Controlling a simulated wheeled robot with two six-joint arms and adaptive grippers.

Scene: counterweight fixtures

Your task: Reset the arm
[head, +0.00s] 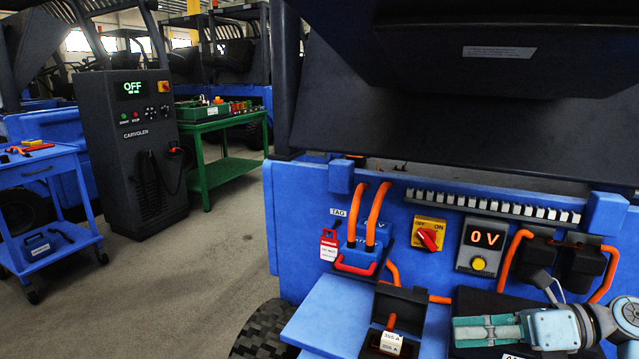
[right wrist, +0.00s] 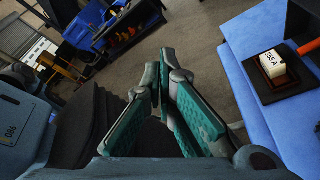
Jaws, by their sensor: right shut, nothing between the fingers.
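My right gripper (head: 463,332), with teal finger pads, is at the lower right of the head view. It points left, and its fingers are closed together with nothing between them. Its grey wrist and arm come in from the right edge. It is in front of the blue vehicle panel, below the voltage display, and right of the small black fuse holder. The right wrist view shows the same teal fingers (right wrist: 160,68) close together, with the fuse holder off to their right. My left gripper is not in view.
The blue panel carries a red rotary switch (head: 427,238), a display reading 0 V (head: 484,238), a red tag (head: 328,245) and orange cables. A white fuse marked 355 A (head: 391,342) sits in the black holder. A charger (head: 133,150) reading OFF, a blue cart and a green table stand left.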

